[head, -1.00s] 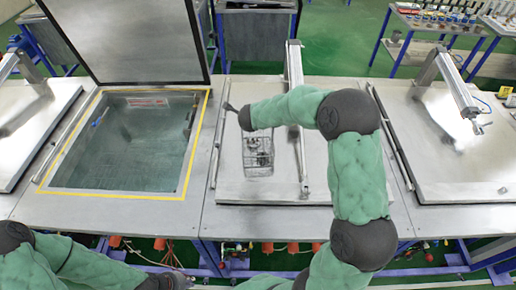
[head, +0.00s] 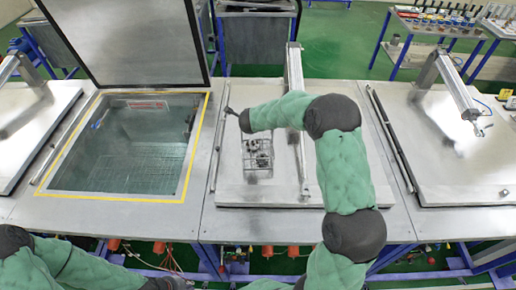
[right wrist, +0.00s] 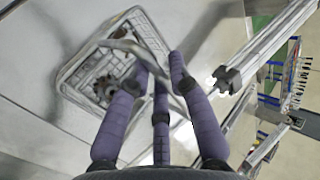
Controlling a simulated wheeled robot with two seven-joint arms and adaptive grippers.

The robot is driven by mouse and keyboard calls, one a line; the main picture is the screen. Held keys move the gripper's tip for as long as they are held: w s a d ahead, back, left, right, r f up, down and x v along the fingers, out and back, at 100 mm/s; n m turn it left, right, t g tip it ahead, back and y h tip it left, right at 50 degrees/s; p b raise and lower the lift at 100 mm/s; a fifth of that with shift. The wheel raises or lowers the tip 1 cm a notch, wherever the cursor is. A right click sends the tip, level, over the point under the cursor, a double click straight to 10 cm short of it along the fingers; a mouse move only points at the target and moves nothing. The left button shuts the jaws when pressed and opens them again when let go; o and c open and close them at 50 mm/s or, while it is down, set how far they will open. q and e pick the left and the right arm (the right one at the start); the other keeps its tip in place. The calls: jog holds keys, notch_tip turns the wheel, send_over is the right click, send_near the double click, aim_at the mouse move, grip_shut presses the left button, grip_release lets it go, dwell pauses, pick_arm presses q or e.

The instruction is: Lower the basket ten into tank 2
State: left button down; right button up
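The wire basket (head: 258,158) with metal gear parts in it shows above the centre station's closed lid, below my right forearm. The right wrist view shows the basket (right wrist: 88,75) tilted, its handle (right wrist: 125,45) running between the fingers of my right gripper (right wrist: 160,72). The fingers look closed round the handle. I cannot tell how far the basket is above the lid. An open tank (head: 130,192) with a yellow border and clear liquid is to the left; a mesh floor shows inside. Which tank is number 2 is not readable. My left gripper is out of view at the bottom left.
The open tank's raised lid (head: 125,45) stands upright at the back. A lid actuator post (head: 296,110) rises just right of the basket. Another closed lid (head: 450,160) lies at right. Side tables with small items (head: 435,22) are at the back right.

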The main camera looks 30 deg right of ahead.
jog(key=shift+w+d+r, duration=0.1)
jog(key=shift+w+r, duration=0.05)
jog(key=shift+r, duration=0.05)
grip_shut()
jog(key=shift+r+p, duration=1.5)
jog(key=shift+p, duration=0.4)
jog(key=shift+f, duration=0.1)
